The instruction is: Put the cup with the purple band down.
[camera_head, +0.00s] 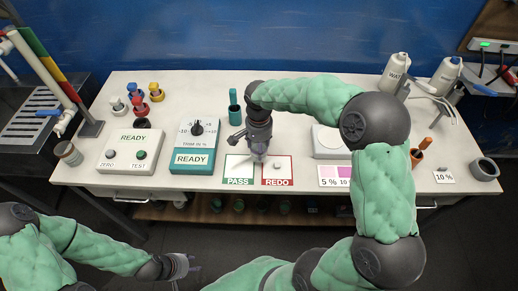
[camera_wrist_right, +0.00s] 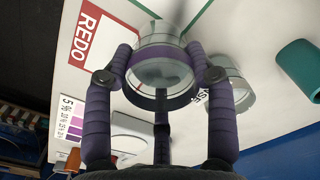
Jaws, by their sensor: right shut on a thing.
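The clear cup with the purple band (camera_wrist_right: 160,70) is between the fingers of my right gripper (camera_wrist_right: 160,75) in the right wrist view. The gripper is shut on it. In the head view my right gripper (camera_head: 259,148) points down over the PASS and REDO cards and largely hides the cup. I cannot tell whether the cup's base touches the surface. The green-framed PASS card (camera_head: 237,181) and red-framed REDO card (camera_head: 278,182) lie side by side. My left gripper (camera_head: 185,267) is empty, low in front of the table, its fingers apart.
Another clear cup (camera_wrist_right: 236,98) stands close beside the held one in the right wrist view. A green cylinder (camera_head: 234,108) stands behind the cards. The READY dial box (camera_head: 193,159) is to their left, a white device (camera_head: 328,142) to their right.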

